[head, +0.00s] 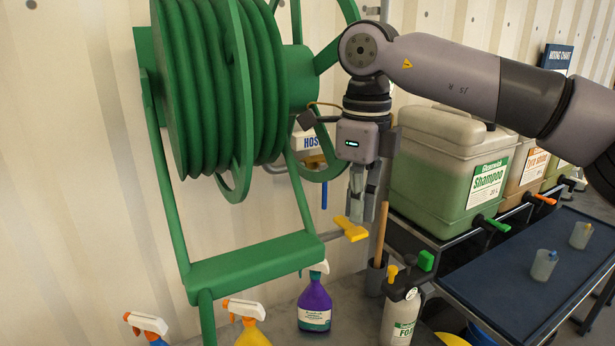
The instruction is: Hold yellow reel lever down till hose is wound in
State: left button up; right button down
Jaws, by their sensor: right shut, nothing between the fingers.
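The green hose reel (241,264) stands at the left on a green frame. Green hose (205,95) lies in several full coils around its drum, and I see no loose hose end. The yellow reel lever (351,229) sticks out to the right from the frame on a thin grey rod. My right gripper (362,216) points straight down with its fingers together and empty. Its fingertips are right at the lever's top, and I cannot tell whether they touch it. The lever slopes slightly down to the right. My left gripper is not in view.
Spray bottles, one purple (314,306) and one yellow (251,335), stand below the reel. A foam sprayer (402,312) stands to the right. A green Shampoo canister (444,172) sits on a rack beside the gripper. Two small cups stand on a dark table (500,290).

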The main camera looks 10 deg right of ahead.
aim_at(357, 231)
jog(key=shift+f, duration=0.1)
dwell(0.5)
jog(key=shift+f+b, duration=1.3)
jog(key=shift+f, duration=0.35)
jog(key=shift+r, duration=0.1)
dwell(4.7)
notch_tip(357, 231, up, 7)
jog(key=p, duration=0.6)
